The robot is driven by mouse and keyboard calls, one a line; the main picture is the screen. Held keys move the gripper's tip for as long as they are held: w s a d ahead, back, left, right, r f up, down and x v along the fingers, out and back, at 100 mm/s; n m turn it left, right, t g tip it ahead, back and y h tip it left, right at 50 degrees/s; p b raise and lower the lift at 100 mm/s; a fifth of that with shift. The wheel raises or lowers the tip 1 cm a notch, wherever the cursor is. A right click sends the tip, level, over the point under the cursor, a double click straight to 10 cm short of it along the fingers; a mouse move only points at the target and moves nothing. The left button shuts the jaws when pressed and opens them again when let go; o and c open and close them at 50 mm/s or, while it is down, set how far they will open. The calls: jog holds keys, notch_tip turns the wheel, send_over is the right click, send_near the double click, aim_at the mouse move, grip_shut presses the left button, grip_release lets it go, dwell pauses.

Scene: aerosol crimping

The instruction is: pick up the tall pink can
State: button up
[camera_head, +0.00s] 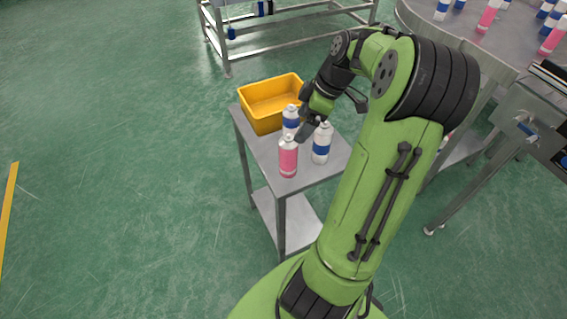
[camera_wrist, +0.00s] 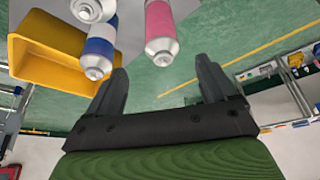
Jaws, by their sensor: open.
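The tall pink can (camera_head: 288,158) stands upright near the front of a small grey table, with a white and silver top. In the wrist view the pink can (camera_wrist: 160,30) is beyond my fingertips, in line with the gap between them. My gripper (camera_head: 309,128) is above the table among the cans, partly hidden by its own wrist. The wrist view shows its two fingers (camera_wrist: 159,68) apart with nothing between them. It is open and appears clear of the pink can.
Two white cans with blue bands are close by: one behind the pink can (camera_head: 290,118) and one to its right (camera_head: 322,145). A yellow bin (camera_head: 262,118) sits at the table's back. A round conveyor table (camera_head: 455,30) with several cans stands at upper right.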

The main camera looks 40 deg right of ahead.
aim_at(287, 146)
jog(key=b+x, duration=0.4)
jog(key=x, duration=0.7)
jog(key=shift+s, duration=0.2)
jog(key=shift+r, duration=0.1)
jog(key=c, duration=1.4)
